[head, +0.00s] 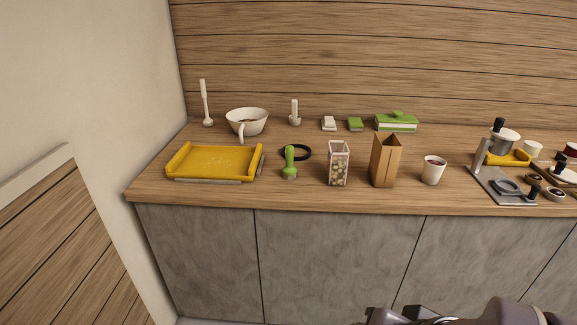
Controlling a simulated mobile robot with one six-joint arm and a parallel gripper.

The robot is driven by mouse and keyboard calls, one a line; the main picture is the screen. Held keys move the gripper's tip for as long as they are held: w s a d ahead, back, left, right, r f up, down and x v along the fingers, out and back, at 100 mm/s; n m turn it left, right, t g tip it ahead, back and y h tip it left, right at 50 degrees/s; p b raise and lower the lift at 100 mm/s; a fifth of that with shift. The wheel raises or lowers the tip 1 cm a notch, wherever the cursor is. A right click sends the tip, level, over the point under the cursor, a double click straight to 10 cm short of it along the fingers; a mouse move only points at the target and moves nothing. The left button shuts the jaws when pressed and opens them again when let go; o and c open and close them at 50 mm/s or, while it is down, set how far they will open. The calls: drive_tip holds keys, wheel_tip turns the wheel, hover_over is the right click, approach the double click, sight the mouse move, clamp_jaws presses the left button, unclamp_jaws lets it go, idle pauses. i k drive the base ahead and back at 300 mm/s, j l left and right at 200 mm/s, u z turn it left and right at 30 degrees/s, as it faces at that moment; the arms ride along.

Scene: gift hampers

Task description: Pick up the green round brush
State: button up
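The green round brush (290,162) stands on the wooden counter, left of the middle. Its handle points up and its wider round end rests on the counter. A black ring (303,153) lies just behind it and to its right. Part of my arm shows at the bottom edge, with a dark end that looks like my gripper (388,316). It is cut off by the frame, so its fingers cannot be made out. It is well in front of and below the counter, far from the brush.
A yellow tray (215,160) sits left of the brush. A clear box of round things (338,165), a paper bag (386,160) and a cup (433,170) stand to its right. A white bowl (246,121) and a white brush (294,116) stand behind. The counter's front strip is clear.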

sight(290, 171)
drive_tip(key=i+j+z, duration=0.1)
drive_tip(key=i+j, duration=0.25)
drive_tip(key=i+j+z, duration=0.15)
drive_tip(key=i+j, duration=0.15)
drive_tip(key=i+j+z, duration=0.1)
drive_tip(key=i+j, duration=0.2)
drive_tip(key=j, duration=0.15)
drive_tip(key=i+j+z, duration=0.15)
drive_tip(key=i+j, duration=0.15)
drive_tip(key=j, duration=0.15)
drive_tip(key=i+j+z, duration=0.1)
drive_tip(key=i+j, duration=0.15)
drive_tip(key=j, duration=0.2)
